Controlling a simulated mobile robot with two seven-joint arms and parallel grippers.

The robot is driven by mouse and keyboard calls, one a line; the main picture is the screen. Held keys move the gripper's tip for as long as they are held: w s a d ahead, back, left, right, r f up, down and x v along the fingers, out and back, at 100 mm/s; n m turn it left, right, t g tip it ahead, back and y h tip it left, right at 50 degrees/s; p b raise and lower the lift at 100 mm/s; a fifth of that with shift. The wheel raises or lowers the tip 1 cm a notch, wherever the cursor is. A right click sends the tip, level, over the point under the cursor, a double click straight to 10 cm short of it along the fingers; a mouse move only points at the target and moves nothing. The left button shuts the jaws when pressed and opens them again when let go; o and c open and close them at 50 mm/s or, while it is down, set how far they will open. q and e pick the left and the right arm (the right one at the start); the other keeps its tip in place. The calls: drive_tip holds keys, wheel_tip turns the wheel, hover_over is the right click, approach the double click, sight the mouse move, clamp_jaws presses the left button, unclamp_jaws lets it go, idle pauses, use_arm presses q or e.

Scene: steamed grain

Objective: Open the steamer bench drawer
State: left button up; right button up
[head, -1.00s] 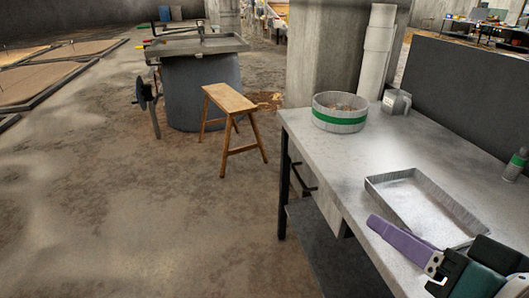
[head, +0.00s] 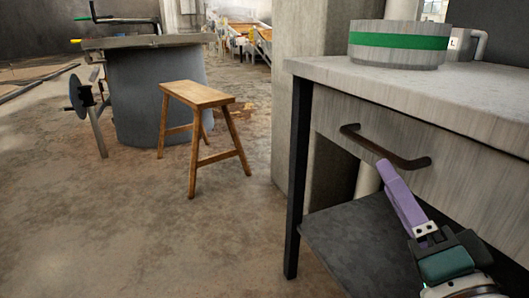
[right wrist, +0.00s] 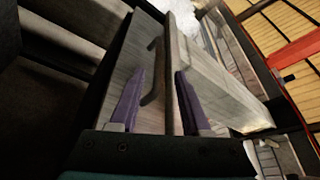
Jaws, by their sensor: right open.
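The steamer bench (head: 300,66) stands at the right in the head view. Its grey drawer front (head: 455,165) sits under the bench top and looks shut. A dark bar handle (head: 385,148) runs across the drawer front; it also shows in the right wrist view (right wrist: 152,72). My right gripper (head: 386,172) has purple fingers and is just below the handle in the head view. In the right wrist view the open fingers (right wrist: 157,85) point at the drawer front, with the handle between them, nearer the left finger. Contact cannot be told. My left gripper is not in view.
A round pan with a green band (head: 400,42) stands on the bench top. A dark lower shelf (head: 360,240) and black leg (head: 298,170) are under it. A wooden stool (head: 200,95) and a grey drum table (head: 155,90) stand left. The floor between is clear.

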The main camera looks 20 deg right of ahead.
sight(369, 145)
drive_tip(key=b+x, duration=0.2)
drive_tip(key=x, duration=0.7)
drive_tip(key=shift+w+d, duration=0.15)
clamp_jaws()
idle(1.2)
